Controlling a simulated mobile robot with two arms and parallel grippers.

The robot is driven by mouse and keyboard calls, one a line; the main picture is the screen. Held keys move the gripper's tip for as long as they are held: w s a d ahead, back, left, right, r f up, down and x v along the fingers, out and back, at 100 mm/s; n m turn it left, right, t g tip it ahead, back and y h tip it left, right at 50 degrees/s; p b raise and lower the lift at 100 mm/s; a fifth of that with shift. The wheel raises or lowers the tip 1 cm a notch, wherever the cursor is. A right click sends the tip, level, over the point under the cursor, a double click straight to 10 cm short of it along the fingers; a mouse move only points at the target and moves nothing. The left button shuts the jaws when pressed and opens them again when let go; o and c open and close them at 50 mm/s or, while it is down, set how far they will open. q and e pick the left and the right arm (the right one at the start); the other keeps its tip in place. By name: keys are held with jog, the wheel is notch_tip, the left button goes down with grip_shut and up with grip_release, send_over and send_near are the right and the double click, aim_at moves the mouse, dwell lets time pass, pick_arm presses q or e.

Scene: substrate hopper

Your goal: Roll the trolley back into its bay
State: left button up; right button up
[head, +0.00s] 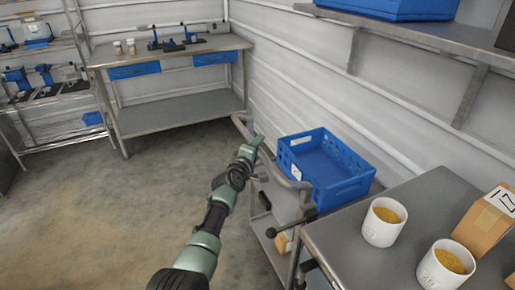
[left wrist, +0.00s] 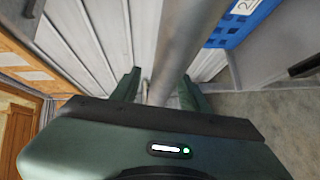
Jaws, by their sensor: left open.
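The trolley (head: 284,204) is a grey metal cart on the right of the head view, beside the corrugated wall. It carries a blue perforated crate (head: 325,165) with a white label. Its grey tubular handle (head: 290,182) runs along the side nearer my arm. My left gripper (head: 256,147) is at this handle, with its fingers open. In the left wrist view a grey bar (left wrist: 185,45) passes between the open fingers (left wrist: 160,88); I cannot tell whether they touch it. The trolley's wheels are hidden. My right gripper is not in view.
A metal table (head: 355,245) with two white tubs (head: 384,222) and a cardboard box (head: 487,222) stands close at the right. A workbench (head: 180,106) with blue drawers stands at the back, beside a shelf rack (head: 50,95). The concrete floor (head: 90,215) is clear at the left.

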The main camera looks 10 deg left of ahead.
pick_arm(q)
jog(key=shift+s+a+p, duration=0.1)
jog(key=shift+s+p, duration=0.2)
jog(key=shift+s, duration=0.15)
jog(key=p+v, duration=0.1)
jog(key=v, duration=0.6)
jog(key=shift+p, duration=0.3)
jog(key=shift+w, duration=0.1)
jog(key=s+f+m+g, duration=0.2)
jog(key=s+f, duration=0.2)
jog(key=f, duration=0.7)
jog(key=s+f+m+g, duration=0.2)
jog(key=s+f, duration=0.3)
jog(key=f, duration=0.5)
jog(key=s+a+f+m+g+y, duration=0.15)
jog(key=s+f+m+g, duration=0.25)
jog(key=s+f, duration=1.4)
jog(key=s+a+f+m+g, duration=0.2)
jog(key=s+f, duration=0.3)
jog(key=s, duration=0.8)
jog(key=s+a+f+m+g+y, duration=0.1)
jog(key=s+f, duration=0.5)
jog(key=s, duration=0.7)
jog(key=s+a+f+m+g, duration=0.4)
jog(key=s+f+m, duration=0.1)
jog(key=s, duration=0.8)
jog(key=shift+s+f+m+y, duration=0.3)
jog(key=shift+s+f+y, duration=0.05)
jog(key=shift+s+f, duration=0.05)
